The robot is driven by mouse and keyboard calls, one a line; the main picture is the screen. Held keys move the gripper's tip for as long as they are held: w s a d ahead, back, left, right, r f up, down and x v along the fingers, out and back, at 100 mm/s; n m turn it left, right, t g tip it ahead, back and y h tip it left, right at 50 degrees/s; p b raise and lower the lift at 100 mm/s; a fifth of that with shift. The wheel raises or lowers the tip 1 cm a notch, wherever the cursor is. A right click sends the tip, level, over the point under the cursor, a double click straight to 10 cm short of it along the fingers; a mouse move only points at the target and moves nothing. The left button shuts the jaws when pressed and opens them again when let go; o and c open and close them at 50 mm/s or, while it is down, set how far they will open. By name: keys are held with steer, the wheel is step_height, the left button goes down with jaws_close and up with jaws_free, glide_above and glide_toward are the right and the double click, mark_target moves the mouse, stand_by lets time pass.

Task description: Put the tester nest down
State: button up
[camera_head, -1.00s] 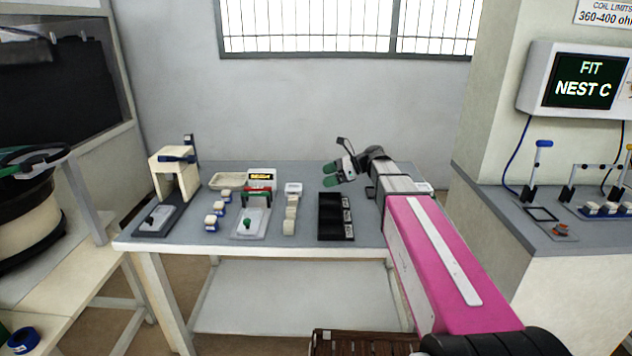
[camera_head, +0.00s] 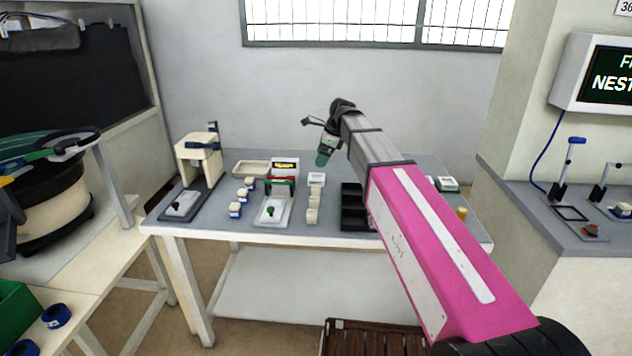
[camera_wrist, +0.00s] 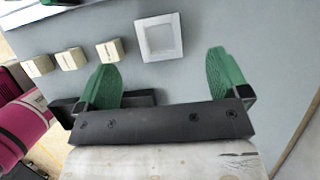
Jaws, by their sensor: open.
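A white square frame with a pale inner panel, which looks like the tester nest, lies flat on the grey bench in the wrist view (camera_wrist: 160,36). It also shows in the head view (camera_head: 316,180), at the far end of a row of cream blocks. My gripper (camera_wrist: 163,60) is open with nothing between its green fingers. The frame lies beyond the fingertips, between their lines, and no contact shows. In the head view my gripper (camera_head: 324,158) is over the back of the bench, pointing down, one finger largely hidden.
Cream blocks (camera_head: 313,208) stand in a row, with a black tray (camera_head: 352,207) to their right. A grey fixture with a green knob (camera_head: 271,211), blue-and-white coils (camera_head: 236,210) and a cream press (camera_head: 198,160) stand left. My arm covers the bench's right part.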

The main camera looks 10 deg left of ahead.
mark_target(311, 178)
steer(key=x, duration=0.8)
steer(key=shift+s+f, duration=0.2)
steer(key=shift+f, duration=0.1)
steer(key=c, duration=1.2)
steer(key=shift+o, duration=0.2)
steer(key=shift+r, duration=0.15)
